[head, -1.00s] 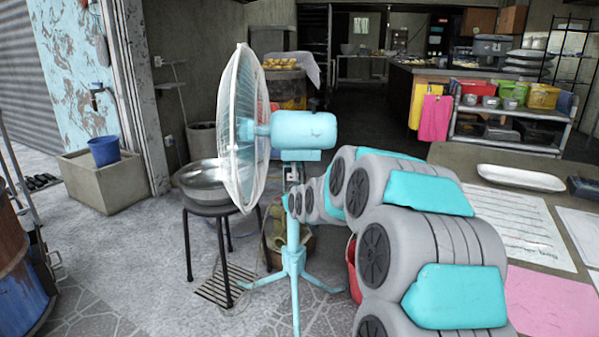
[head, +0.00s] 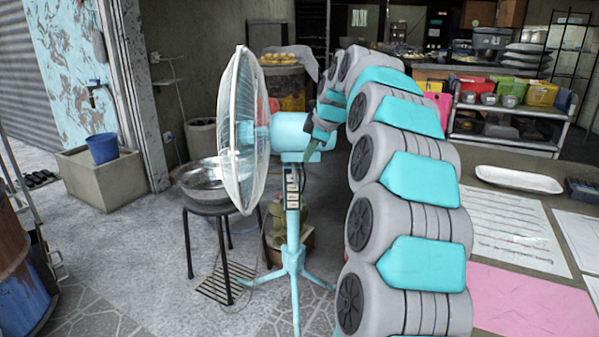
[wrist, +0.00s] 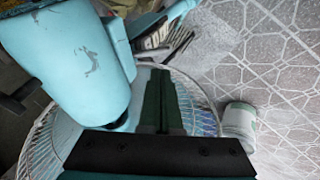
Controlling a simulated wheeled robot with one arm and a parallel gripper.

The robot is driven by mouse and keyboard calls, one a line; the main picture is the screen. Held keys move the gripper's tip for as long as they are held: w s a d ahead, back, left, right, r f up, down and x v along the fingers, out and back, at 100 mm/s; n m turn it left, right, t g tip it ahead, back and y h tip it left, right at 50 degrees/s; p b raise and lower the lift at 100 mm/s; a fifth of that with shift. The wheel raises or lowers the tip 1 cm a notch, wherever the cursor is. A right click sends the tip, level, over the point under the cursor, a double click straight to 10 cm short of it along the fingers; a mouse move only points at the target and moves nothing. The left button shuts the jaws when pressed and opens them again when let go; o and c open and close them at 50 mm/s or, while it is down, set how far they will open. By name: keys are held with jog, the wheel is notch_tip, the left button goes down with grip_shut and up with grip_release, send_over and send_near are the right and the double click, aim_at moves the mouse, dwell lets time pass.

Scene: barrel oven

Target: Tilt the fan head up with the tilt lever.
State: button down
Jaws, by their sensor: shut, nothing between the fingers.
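The turquoise standing fan has a round wire cage (head: 243,130) facing left and a motor housing (head: 287,130) behind it. The head looks about level on its upright pole (head: 293,222). My gripper (head: 310,154) is at the rear lower part of the housing in the head view; contact cannot be told. In the wrist view, my gripper's dark fingers (wrist: 162,78) are shut and empty, just right of the housing (wrist: 70,60). The button panel (wrist: 157,36) lies beyond the fingertips. I cannot pick out the tilt lever clearly.
A metal bowl (head: 203,176) sits on a black stool (head: 212,209) left of the fan. A table with papers (head: 510,228) and a white tray (head: 519,179) is at right. Open paved floor (head: 110,255) lies at left front.

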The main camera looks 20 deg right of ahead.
aim_at(297, 181)
notch_tip(297, 181, up, 4)
jog(key=s+d+n+g, duration=0.1)
jog(key=s+n, duration=0.2)
jog(key=shift+y, duration=0.3)
jog(key=p+x, duration=0.2)
jog(key=x, duration=1.2)
jog(key=shift+w, duration=0.25)
jog(key=shift+f, duration=0.1)
jog(key=f+t+b, duration=0.1)
jog(key=b, duration=0.1)
jog(key=f+b, duration=0.1)
jog(key=b, duration=0.2)
jog(key=f+t+b, duration=0.1)
jog(key=b, duration=0.1)
jog(key=shift+w+d+t+h, duration=0.15)
jog(key=shift+w+t+h, duration=0.15)
jog(key=shift+h, duration=0.1)
jog(key=shift+r, duration=0.1)
jog(key=shift+r, duration=0.1)
